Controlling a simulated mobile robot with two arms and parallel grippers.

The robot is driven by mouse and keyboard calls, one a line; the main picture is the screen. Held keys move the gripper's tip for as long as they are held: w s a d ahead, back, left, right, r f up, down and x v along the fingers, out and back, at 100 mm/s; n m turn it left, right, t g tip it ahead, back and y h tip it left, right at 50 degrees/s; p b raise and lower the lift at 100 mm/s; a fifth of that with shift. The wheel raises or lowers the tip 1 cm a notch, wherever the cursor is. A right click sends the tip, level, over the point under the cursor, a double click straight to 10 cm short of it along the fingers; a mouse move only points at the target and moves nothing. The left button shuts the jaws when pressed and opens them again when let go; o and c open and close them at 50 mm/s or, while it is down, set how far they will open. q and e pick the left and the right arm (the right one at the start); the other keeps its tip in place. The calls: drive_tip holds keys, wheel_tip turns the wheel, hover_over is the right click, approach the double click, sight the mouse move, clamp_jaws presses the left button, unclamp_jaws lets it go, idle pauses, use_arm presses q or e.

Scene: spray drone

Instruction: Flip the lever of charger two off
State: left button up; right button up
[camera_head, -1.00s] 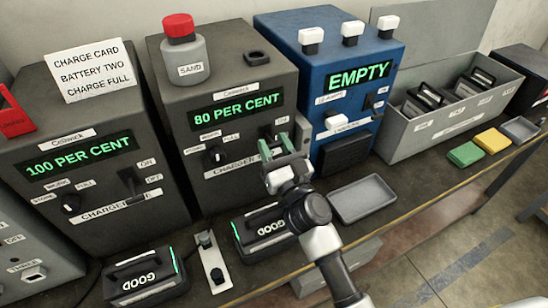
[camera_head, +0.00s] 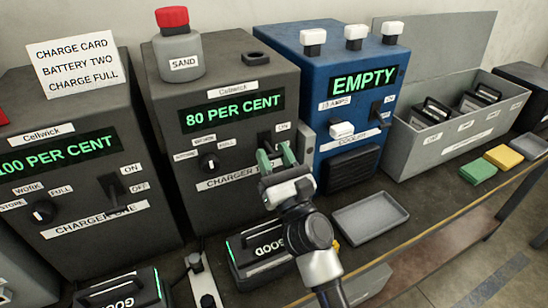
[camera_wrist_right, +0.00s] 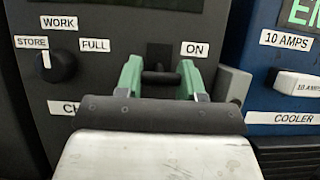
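Charger two (camera_head: 225,148) is the dark grey box in the middle of the head view, its green display reading 80 PER CENT. Its black lever (camera_head: 264,139) is on the right of its front, near the ON label. My right gripper (camera_head: 276,155) is at this lever. In the right wrist view, its green fingertips (camera_wrist_right: 160,80) stand apart, one each side of the lever's dark crossbar (camera_wrist_right: 160,77); whether they touch it I cannot tell. The OFF label is hidden behind the gripper. My left gripper is out of view.
Charger one (camera_head: 75,150), reading 100 PER CENT, stands at left. The blue cooler box (camera_head: 345,110), reading EMPTY, stands close at right. A black battery (camera_head: 262,255) lies on the bench below the gripper, beside a grey tray (camera_head: 370,218). A sand bottle (camera_head: 180,50) stands on charger two.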

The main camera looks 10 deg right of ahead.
drive_tip(key=o, duration=0.4)
drive_tip(key=shift+o, duration=0.2)
drive_tip(key=shift+s+f, duration=0.15)
drive_tip(key=shift+s, duration=0.05)
drive_tip(key=s+d+b, duration=0.1)
drive_tip(key=s+d, duration=0.3)
drive_tip(key=s, duration=0.8)
drive_tip(key=shift+f, duration=0.1)
